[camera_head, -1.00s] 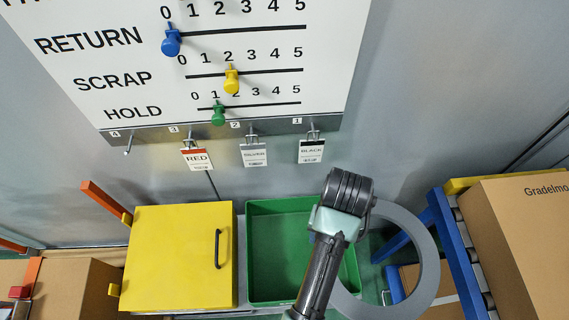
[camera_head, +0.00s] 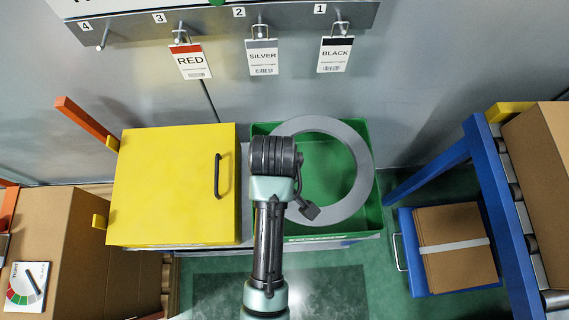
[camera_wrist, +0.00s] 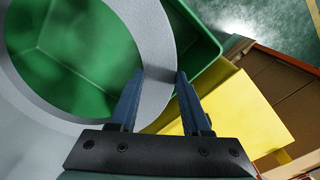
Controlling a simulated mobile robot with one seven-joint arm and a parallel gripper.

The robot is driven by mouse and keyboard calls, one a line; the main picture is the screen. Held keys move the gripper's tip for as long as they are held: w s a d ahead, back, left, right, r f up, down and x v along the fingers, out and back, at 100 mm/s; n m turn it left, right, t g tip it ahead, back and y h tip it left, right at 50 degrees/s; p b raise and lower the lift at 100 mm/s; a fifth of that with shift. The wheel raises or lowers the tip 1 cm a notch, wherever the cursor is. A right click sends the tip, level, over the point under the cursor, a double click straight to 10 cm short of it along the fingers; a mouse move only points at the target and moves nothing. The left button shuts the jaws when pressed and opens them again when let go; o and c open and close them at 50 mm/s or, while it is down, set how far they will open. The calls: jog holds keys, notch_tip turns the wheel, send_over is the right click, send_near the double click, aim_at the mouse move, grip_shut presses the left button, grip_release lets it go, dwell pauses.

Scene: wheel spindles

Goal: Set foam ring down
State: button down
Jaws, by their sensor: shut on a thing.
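The grey foam ring (camera_head: 358,150) is a large flat ring above the green bin (camera_head: 370,215) in the head view. The ring (camera_wrist: 155,50) also shows in the wrist view, with its band between the two fingers of my gripper (camera_wrist: 157,88). My gripper is shut on the ring's edge. In the head view my wrist hides the left side of the ring and the fingertips. The green bin's empty floor (camera_wrist: 75,60) shows through the ring's hole. I cannot tell how high the ring is above the rim.
A yellow box with a black handle (camera_head: 165,185) stands directly left of the bin. Tags marked RED, SILVER and BLACK (camera_head: 334,55) hang on hooks behind. A blue-framed roller conveyor (camera_head: 500,200) and a blue crate with cardboard (camera_head: 405,230) are on the right.

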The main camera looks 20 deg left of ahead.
notch_tip(320, 180, down, 16)
jog(key=b, duration=0.3)
jog(key=shift+r, duration=0.1)
jog(key=shift+c, duration=1.8)
grip_release()
notch_tip(320, 180, up, 12)
jog(key=p, duration=0.2)
jog(key=shift+p, duration=0.35)
